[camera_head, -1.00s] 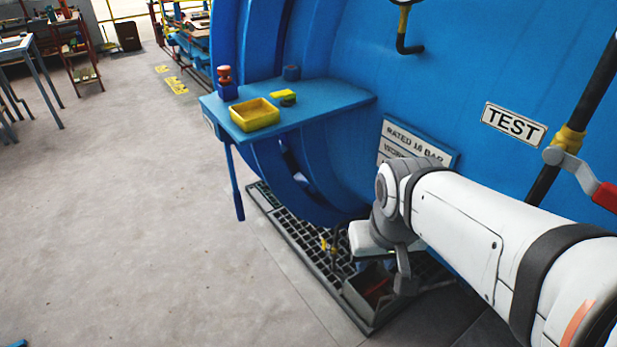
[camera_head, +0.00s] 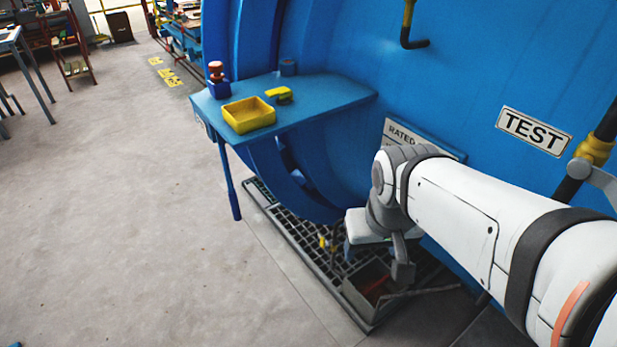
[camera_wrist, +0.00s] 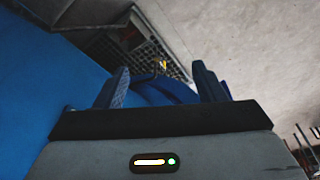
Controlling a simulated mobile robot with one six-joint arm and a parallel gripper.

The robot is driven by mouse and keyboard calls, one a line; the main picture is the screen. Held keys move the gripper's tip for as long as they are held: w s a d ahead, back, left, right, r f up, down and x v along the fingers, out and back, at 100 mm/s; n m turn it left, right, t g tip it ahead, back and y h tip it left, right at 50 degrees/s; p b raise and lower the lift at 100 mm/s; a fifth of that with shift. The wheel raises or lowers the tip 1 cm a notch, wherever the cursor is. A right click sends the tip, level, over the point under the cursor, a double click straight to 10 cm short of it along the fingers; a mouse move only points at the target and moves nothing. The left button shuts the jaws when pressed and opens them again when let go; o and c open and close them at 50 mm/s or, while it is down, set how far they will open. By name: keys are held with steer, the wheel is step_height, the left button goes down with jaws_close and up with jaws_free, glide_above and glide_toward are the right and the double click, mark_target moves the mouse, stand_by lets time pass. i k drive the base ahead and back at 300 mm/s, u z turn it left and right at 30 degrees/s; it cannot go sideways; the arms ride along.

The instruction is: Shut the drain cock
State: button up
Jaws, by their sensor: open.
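A small yellow fitting on a thin pipe, which looks like the drain cock (camera_head: 324,241), stands low over the floor grating under the blue vessel. In the wrist view a small yellow spot (camera_wrist: 163,66) shows beyond my fingers, over the grating. Its handle position is too small to tell. My gripper (camera_wrist: 163,82) is open and empty, with its two dark blue fingers apart. The yellow spot lies between the fingers in the picture, at a distance. In the head view my arm reaches down toward the grating, and my fingers are not clearly visible there.
A blue shelf (camera_head: 330,98) with a yellow tray (camera_head: 249,115) juts from the vessel (camera_head: 470,85) above the grating. A grey open box (camera_head: 366,294) stands on the grating (camera_head: 296,239) below my wrist.

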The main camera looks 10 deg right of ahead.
mark_target(323, 240)
steer(key=u, duration=1.4)
steer(key=k, duration=0.65)
steer(key=z, duration=0.65)
steer(key=i, duration=1)
